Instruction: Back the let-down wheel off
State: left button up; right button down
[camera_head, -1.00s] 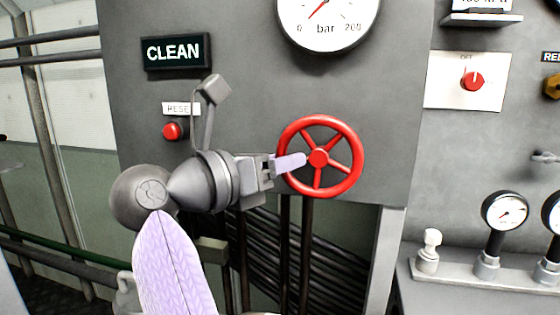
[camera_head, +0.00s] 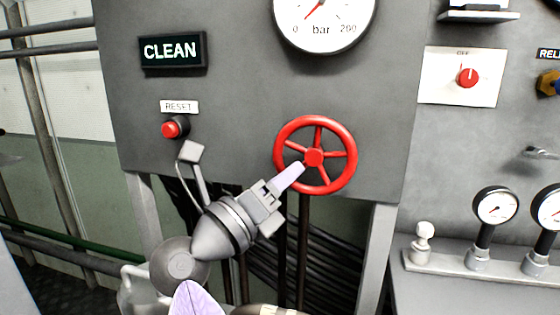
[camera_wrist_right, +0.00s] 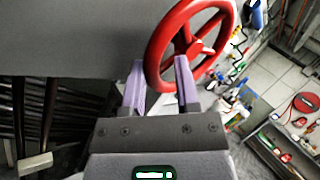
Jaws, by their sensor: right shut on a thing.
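The red five-spoked hand wheel (camera_head: 352,158) is on the grey panel below the large bar gauge. In the right wrist view the wheel (camera_wrist_right: 155,50) stands between my finger tips. My right gripper (camera_head: 296,170) comes from the lower left and is shut on the wheel's lower-left rim. In the wrist view the fingers of the right gripper (camera_wrist_right: 160,78) lie on either side of the rim. The bar gauge (camera_head: 323,18) has its needle pointing to the lower left, near the low end. My left gripper is out of view.
A lit CLEAN sign (camera_head: 172,50) and a red RESET button (camera_head: 175,127) are left of the wheel. A red knob on a white plate (camera_head: 467,77) and small gauges (camera_head: 495,206) are to the right. Dark pipes run below the panel.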

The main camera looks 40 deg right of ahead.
jog(key=n+t+p, duration=0.2)
jog(key=n, duration=0.1)
jog(key=s+d+n+t+h+p, duration=0.1)
jog(key=n, duration=0.1)
jog(key=shift+f, duration=0.35)
jog(key=n+t+p, duration=0.2)
jog(key=shift+s+d+f+n, duration=0.15)
jog(key=shift+s+f+n, duration=0.05)
jog(key=shift+n, duration=0.2)
jog(key=shift+s+f+n+t, duration=0.1)
jog(key=shift+n+t, duration=0.4)
jog(key=shift+n, duration=0.1)
jog(key=shift+d, duration=0.1)
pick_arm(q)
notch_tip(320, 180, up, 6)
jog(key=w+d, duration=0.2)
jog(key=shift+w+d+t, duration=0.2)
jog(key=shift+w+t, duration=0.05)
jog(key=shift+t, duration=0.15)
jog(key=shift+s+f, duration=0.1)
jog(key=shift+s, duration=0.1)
